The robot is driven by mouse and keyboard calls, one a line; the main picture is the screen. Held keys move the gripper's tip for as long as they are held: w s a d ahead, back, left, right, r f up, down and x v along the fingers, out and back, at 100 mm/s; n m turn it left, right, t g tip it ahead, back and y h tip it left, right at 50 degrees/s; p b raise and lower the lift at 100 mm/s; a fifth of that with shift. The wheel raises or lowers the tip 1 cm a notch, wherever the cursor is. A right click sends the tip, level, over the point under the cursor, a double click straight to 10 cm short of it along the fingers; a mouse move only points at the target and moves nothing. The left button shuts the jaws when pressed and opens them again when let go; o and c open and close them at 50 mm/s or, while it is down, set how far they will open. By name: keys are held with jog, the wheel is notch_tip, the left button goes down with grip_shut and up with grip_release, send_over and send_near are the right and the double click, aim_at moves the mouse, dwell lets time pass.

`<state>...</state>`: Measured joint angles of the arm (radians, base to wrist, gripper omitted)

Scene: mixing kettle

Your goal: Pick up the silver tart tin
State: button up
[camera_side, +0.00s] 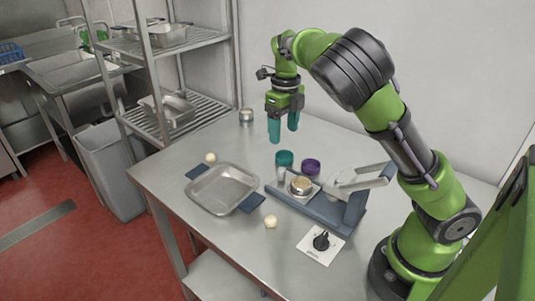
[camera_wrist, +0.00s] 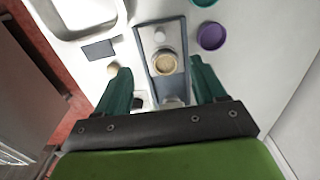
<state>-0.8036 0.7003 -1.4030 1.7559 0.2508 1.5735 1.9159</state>
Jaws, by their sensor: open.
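A small round silver tin (camera_side: 301,186) with tan filling sits on the blue-grey press base (camera_side: 336,211) at the table's middle right. In the wrist view the tin (camera_wrist: 165,63) shows from above, beyond and between my fingers. Another small round silver container (camera_side: 246,116) stands near the far table edge; I cannot tell whether it is also a tart tin. My gripper (camera_side: 283,128) is open and empty, teal fingers pointing down, well above the table. In the wrist view the gripper (camera_wrist: 165,88) has its fingers wide apart.
Teal (camera_side: 284,158) and purple (camera_side: 311,167) cups stand behind the press. A pale lever (camera_side: 362,180) rises at its right. A silver tray (camera_side: 222,188) lies left, with dough balls (camera_side: 271,222) nearby. A black knob (camera_side: 321,241) is in front. The wall bounds the right.

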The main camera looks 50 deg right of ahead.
jog(key=o, duration=0.3)
jog(key=s+r+n+y, duration=0.1)
jog(key=s+n+y, duration=0.1)
jog(key=s, duration=0.2)
jog(key=n+h, duration=0.2)
jog(key=n, duration=0.3)
send_over(301, 187)
notch_tip(301, 187, down, 9)
jog(key=shift+f, duration=0.15)
jog(key=shift+s+f, duration=0.1)
jog(key=shift+f, duration=2.55)
